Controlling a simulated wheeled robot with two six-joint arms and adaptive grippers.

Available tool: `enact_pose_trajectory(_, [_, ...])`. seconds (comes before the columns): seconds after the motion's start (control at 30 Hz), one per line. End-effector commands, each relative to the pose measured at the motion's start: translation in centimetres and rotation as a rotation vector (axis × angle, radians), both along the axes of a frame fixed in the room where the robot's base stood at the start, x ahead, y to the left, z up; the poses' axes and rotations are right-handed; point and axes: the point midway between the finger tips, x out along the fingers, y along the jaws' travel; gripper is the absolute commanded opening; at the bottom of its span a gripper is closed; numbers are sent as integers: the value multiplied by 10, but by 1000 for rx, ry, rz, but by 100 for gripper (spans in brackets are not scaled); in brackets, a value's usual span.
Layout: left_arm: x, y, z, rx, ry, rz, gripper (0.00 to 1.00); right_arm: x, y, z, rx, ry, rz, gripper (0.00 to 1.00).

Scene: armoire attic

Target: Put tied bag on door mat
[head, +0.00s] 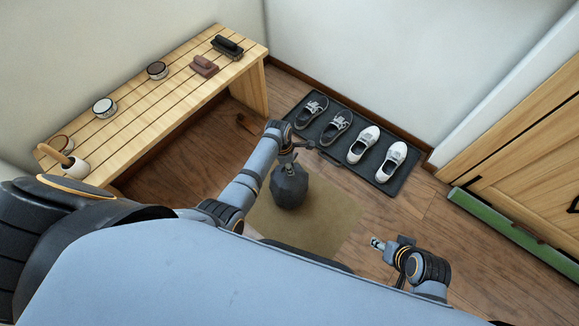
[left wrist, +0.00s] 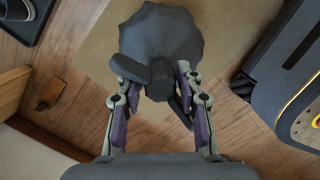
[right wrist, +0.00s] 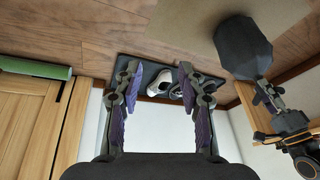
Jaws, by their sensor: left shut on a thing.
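The tied bag (head: 289,190) is dark grey and round with a knotted top. My left gripper (head: 289,160) is shut on its neck from above. The left wrist view shows the bag (left wrist: 160,40) with its knot between the two fingers (left wrist: 153,80). The tan door mat (head: 335,225) lies on the floor; the bag is over its upper left part in the head view. I cannot tell whether the bag touches the mat. The right wrist view also shows the bag (right wrist: 243,48) below the left gripper. My right gripper (head: 378,244) is open and empty, right of the mat (right wrist: 190,18).
A black shoe tray (head: 378,172) with two pairs of shoes stands along the back wall. A slatted wooden bench (head: 150,100) with brushes and tins is at the left. A green draught stopper (head: 515,235) lies by the wooden door at the right.

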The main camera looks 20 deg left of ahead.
Motion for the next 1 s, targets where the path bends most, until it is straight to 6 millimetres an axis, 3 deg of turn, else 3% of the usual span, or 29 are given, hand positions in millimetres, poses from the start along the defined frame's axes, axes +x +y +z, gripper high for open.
enact_pose_trajectory(0.23, [1, 0, 0, -1, -3, 0, 0, 0, 0, 0, 0, -2, 0, 40])
enact_pose_trajectory(0.27, [0, 0, -1, 0, 0, 0, 38, 0, 0, 0, 0, -2, 0, 40])
enact_pose_trajectory(0.4, [0, 0, -1, 0, 0, 0, 58, 0, 0, 0, 0, -1, 0, 40])
enact_pose_trajectory(0.73, [0, 0, 2, 0, -1, 0, 59, 0, 0, 1, 0, 0, 0, 40])
enact_pose_trajectory(0.87, [0, 2, 24, 0, -3, 0, 59, -1, -4, 17, -18, 46, 5, 40])
enact_pose_trajectory(1.0, [-3, 7, 61, 0, -3, 0, 59, -5, -11, 41, -52, 138, 9, 40])
